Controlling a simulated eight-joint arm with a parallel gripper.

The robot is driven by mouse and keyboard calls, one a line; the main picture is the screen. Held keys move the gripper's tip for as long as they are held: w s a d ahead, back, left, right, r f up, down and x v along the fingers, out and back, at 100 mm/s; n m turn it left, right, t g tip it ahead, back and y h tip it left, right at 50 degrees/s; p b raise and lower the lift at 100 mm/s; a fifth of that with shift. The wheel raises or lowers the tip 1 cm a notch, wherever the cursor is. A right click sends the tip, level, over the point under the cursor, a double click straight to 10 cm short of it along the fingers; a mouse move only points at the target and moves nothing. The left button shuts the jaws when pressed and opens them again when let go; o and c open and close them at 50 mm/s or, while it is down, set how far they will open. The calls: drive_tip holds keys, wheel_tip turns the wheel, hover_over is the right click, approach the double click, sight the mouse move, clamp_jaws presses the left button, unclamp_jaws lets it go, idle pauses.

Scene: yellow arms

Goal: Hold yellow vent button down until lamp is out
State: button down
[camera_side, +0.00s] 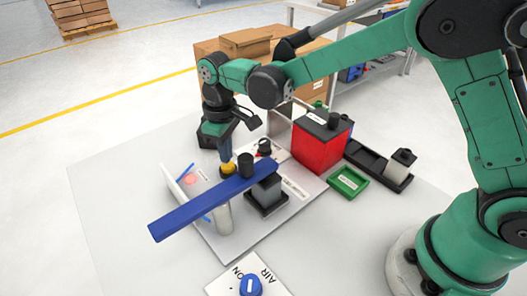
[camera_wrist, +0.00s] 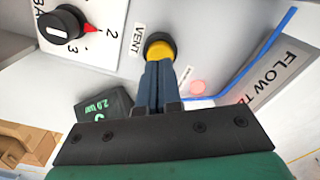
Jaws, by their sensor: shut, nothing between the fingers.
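The yellow vent button (camera_wrist: 160,48) sits in a dark ring beside the VENT label (camera_wrist: 136,40) on the white panel. It also shows in the side view (camera_side: 228,169). My gripper (camera_wrist: 158,66) is shut and empty, pointing down, and its fingertips are at the button and overlap its near edge; they appear to touch it. I cannot tell how far the button is pressed. In the side view my gripper (camera_side: 227,160) stands right over the button. The round lamp (camera_wrist: 197,87) beside it shows pale red, also in the side view (camera_side: 190,180).
A blue bar (camera_side: 195,208) lies close in front of the button. A black knob (camera_wrist: 62,25) points near 2, and a dark display (camera_wrist: 105,107) reads about 2.0. A red box (camera_side: 318,147) and green tray (camera_side: 348,181) stand right. A blue AIR knob (camera_side: 251,286) is in front.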

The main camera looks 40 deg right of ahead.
drive_tip(key=shift+f, duration=1.05)
idle(1.5)
drive_tip(key=shift+r, duration=3.8)
drive_tip(key=s+d+r+m+t, duration=0.3)
drive_tip(key=s+d+m+t, duration=0.3)
drive_tip(key=s+d, duration=0.5)
drive_tip(key=shift+s+d+r+t, duration=0.3)
drive_tip(key=shift+s+t, duration=0.3)
drive_tip(key=shift+s, duration=0.15)
